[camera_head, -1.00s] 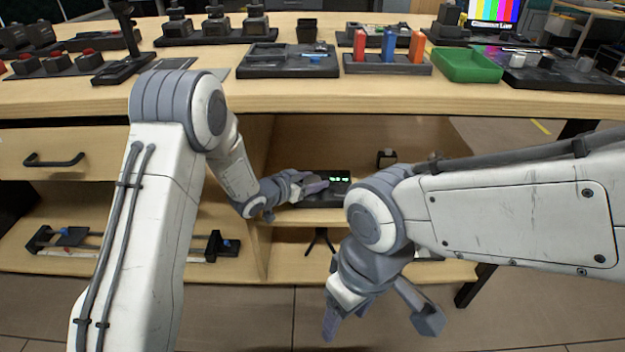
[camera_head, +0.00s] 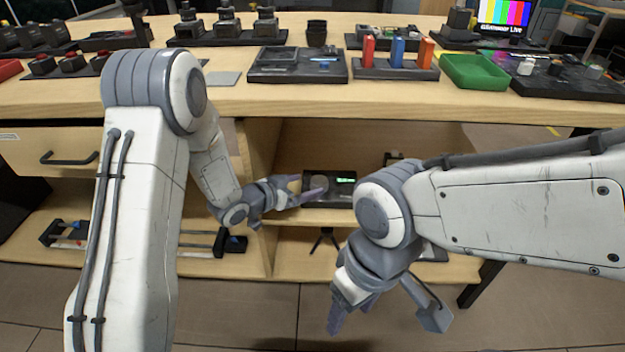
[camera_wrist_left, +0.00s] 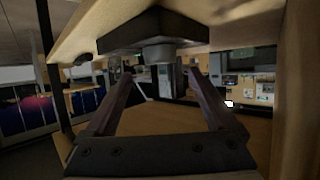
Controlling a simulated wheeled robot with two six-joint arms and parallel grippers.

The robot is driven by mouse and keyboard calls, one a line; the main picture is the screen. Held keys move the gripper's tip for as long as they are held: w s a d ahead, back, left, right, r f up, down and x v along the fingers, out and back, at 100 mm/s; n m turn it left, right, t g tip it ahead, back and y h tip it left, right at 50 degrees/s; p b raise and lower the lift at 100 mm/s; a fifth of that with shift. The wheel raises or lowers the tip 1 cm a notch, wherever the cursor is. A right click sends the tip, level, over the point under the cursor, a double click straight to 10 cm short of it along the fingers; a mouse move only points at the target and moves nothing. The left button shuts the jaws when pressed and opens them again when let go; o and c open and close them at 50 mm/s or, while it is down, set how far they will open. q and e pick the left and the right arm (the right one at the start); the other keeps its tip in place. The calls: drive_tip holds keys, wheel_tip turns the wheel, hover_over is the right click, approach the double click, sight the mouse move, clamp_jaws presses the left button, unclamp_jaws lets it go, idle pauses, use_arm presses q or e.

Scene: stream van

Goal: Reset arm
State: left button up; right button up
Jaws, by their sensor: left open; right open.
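My left gripper (camera_head: 308,188) is open in front of the upper shelf compartment under the desk. Its fingers point right, near a small dark device (camera_head: 343,178) with green lights on the shelf. In the left wrist view the two fingers (camera_wrist_left: 165,95) are spread with nothing between them. A dark block with a round grey knob (camera_wrist_left: 158,52) shows beyond them; it seems to be the same device. My right gripper (camera_head: 385,322) is open and empty, low in front of the desk, pointing down.
The wooden desk (camera_head: 215,102) bears a green tray (camera_head: 474,72), a rack (camera_head: 395,73) with red, blue and orange pieces, and several dark devices. A drawer (camera_head: 85,145) is at left. A rail tool (camera_head: 190,245) lies on the lower shelf. The floor in front is clear.

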use_arm(q)
drive_tip(key=shift+s+a+r, duration=0.1)
drive_tip(key=shift+s+a, duration=0.05)
drive_tip(key=shift+s, duration=0.05)
idle(0.4)
drive_tip(key=shift+r, duration=0.2)
drive_tip(key=s+r+g+y, duration=0.3)
drive_tip(key=s, duration=0.9)
drive_tip(key=s+r+g+y, duration=0.2)
drive_tip(key=s+r+g, duration=0.15)
drive_tip(key=s, duration=0.85)
drive_tip(key=s+r+g+y, duration=0.2)
drive_tip(key=s+g+y, duration=0.15)
drive_tip(key=s, duration=0.85)
wheel_tip(320, 180, up, 33)
drive_tip(key=n+p, duration=0.1)
drive_tip(key=p, duration=3.2)
drive_tip(key=shift+w+h, duration=0.35)
drive_tip(key=shift+w, duration=0.05)
